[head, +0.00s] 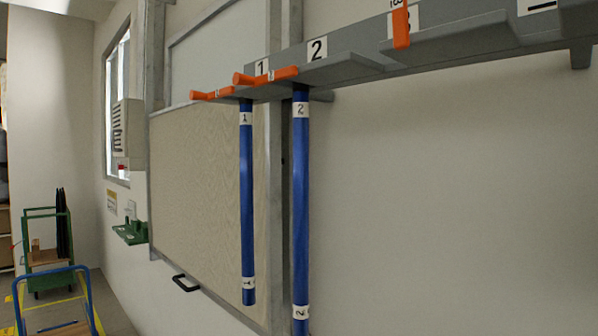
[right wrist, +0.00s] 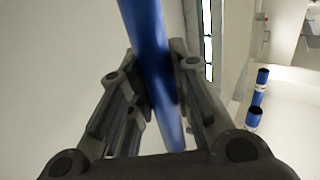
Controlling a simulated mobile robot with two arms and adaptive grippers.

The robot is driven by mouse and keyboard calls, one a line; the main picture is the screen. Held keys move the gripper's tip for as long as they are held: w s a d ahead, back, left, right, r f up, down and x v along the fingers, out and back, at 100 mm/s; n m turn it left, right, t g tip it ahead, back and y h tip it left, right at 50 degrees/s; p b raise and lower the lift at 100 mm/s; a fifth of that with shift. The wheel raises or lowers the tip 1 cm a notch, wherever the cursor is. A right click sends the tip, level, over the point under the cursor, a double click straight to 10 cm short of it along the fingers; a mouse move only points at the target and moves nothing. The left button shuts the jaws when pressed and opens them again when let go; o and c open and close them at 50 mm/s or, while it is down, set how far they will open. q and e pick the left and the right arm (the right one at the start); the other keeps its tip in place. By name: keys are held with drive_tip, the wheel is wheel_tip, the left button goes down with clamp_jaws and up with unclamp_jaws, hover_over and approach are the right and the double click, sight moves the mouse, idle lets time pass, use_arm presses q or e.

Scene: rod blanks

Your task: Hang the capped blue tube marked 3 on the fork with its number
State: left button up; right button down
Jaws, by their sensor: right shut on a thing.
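In the right wrist view, my right gripper (right wrist: 160,95) is shut on a blue tube (right wrist: 146,35), which runs between its fingers. In the head view, a grey wall rack (head: 345,68) carries number plates 1, 2 and a partly covered 3 (head: 390,28). An orange latch (head: 401,28) stands upright in front of plate 3, and no tube hangs there. Neither gripper shows in the head view.
The wall right of tube 2 is clear. A blue-framed cart (head: 85,285) stands at lower left.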

drive_tip(key=a+r+n+g+y, duration=0.2)
drive_tip(key=a+r+y, duration=0.1)
drive_tip(key=r, duration=0.5)
drive_tip(key=w+a+r+n+g+y+p, duration=0.1)
drive_tip(key=a+r+n+g+y, duration=0.1)
drive_tip(key=r, duration=0.6)
drive_tip(key=w+a+r+n+g+y+p, duration=0.1)
drive_tip(key=a+r+n+g+y, duration=0.1)
drive_tip(key=a+r+n+y, duration=0.2)
drive_tip(key=shift+w+a+r+y, duration=0.1)
drive_tip(key=shift+a+r+y, duration=0.25)
drive_tip(key=shift+a+r, duration=0.55)
drive_tip(key=shift+w+a+r+y, duration=0.1)
drive_tip(key=shift+a+r+y, duration=0.35)
drive_tip(key=shift+r, duration=0.65)
drive_tip(key=s+a+r+n+g+y+p, duration=0.1)
drive_tip(key=s+a+r+n+g+y, duration=0.1)
drive_tip(key=s+r+n+g, duration=0.5)
drive_tip(key=s+a+r+n+g+y+p, duration=0.1)
drive_tip(key=s+a+r+g+y+p, duration=0.2)
drive_tip(key=s+r, duration=0.75)
drive_tip(key=w+d+g+b, duration=0.1)
drive_tip(key=w+d, duration=0.9)
drive_tip(key=d, duration=0.1)
drive_tip(key=shift+w+f+h, duration=0.4)
drive_tip(key=shift+a, duration=0.1)
drive_tip(key=c, duration=1.2)
unclamp_jaws()
drive_tip(key=shift+c, duration=0.2)
